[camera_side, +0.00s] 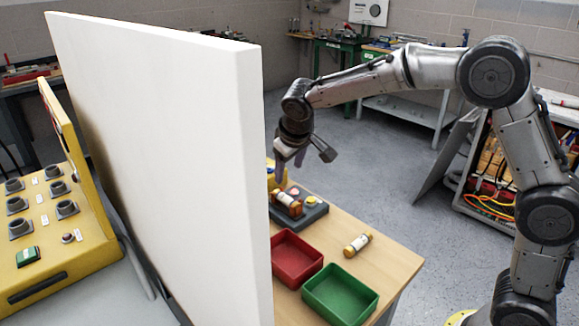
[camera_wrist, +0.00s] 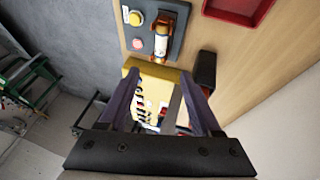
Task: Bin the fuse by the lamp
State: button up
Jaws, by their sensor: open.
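A fuse (camera_side: 289,203) with an amber body and white label sits in a dark grey block (camera_side: 314,215) on the wooden table; it also shows in the wrist view (camera_wrist: 163,40). Another fuse (camera_side: 358,244) lies loose on the table. A red bin (camera_side: 294,262) and a green bin (camera_side: 340,297) stand at the near side. My gripper (camera_wrist: 158,88) is open and empty, above the table beyond the block.
A yellow case (camera_wrist: 155,92) with several small items lies below my fingers, partly hidden. A dark and red object (camera_wrist: 205,70) is beside it. A tall white panel (camera_side: 165,150) stands left of the table, beside a yellow console (camera_side: 60,230) with several sockets.

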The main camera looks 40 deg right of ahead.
aim_at(284, 196)
jog(key=x, duration=1.3)
jog(key=shift+w+f, duration=0.1)
jog(key=shift+f, duration=0.2)
jog(key=shift+c, duration=0.2)
grip_shut()
